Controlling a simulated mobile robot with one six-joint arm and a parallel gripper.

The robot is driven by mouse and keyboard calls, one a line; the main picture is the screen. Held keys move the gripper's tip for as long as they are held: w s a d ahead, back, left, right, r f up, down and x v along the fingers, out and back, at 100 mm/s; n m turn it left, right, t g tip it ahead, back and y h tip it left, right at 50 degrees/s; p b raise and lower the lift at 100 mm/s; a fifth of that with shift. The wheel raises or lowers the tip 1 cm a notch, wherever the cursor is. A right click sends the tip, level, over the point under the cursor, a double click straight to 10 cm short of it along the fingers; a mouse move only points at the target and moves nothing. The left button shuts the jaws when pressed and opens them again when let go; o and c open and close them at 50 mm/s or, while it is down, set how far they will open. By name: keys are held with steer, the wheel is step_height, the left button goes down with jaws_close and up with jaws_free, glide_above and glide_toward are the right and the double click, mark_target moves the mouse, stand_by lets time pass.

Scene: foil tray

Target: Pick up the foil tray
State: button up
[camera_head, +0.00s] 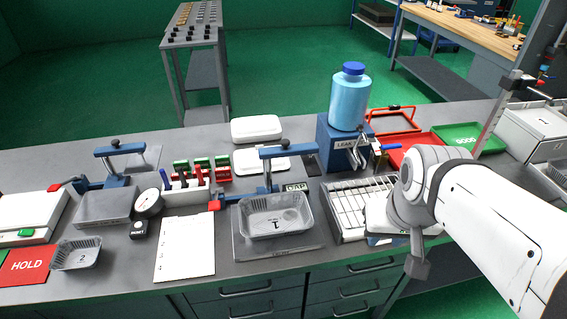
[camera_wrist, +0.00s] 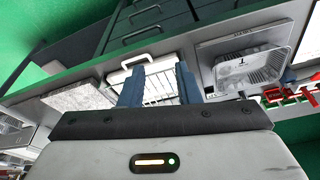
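A silver foil tray marked 1 (camera_head: 262,228) sits on a grey plate under a blue clamp arm, in the middle of the bench. It also shows in the wrist view (camera_wrist: 262,80), upside down, to the right of my fingers. A smaller foil tray marked 2 (camera_head: 76,255) lies at the bench's front left, beside the red HOLD card. My gripper (camera_wrist: 160,72) has its two blue fingers apart with nothing held between them. It is away from both trays, over the slatted white rack right of tray 1. In the head view my arm hides the gripper's fingers.
The blue clamp (camera_head: 285,153) rises behind tray 1. The slatted white rack (camera_head: 352,207) stands close to its right, and a white sheet (camera_head: 185,250) lies to its left. A dial gauge (camera_head: 149,203), a blue bottle (camera_head: 349,98) and red trays crowd the bench.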

mark_target(307, 208)
steer(key=w+a+f+y+b, duration=0.1)
steer(key=w+a+f, duration=0.3)
steer(key=w+f, duration=0.1)
steer(key=w+a+f+n+y+b, duration=0.1)
steer(key=w+a+f+y, duration=0.1)
steer(key=w+a+f, duration=0.3)
steer(key=w+a+f+n+y+b, duration=0.1)
steer(key=w+a+f+b, duration=0.1)
steer(key=w+a+f, duration=0.3)
steer(key=shift+w+f, duration=0.4)
steer(key=shift+w, duration=0.35)
steer(key=shift+w+f, duration=0.4)
steer(key=shift+w, duration=0.4)
steer(key=shift+w+f, duration=0.4)
steer(key=shift+w, duration=0.35)
jaws_close()
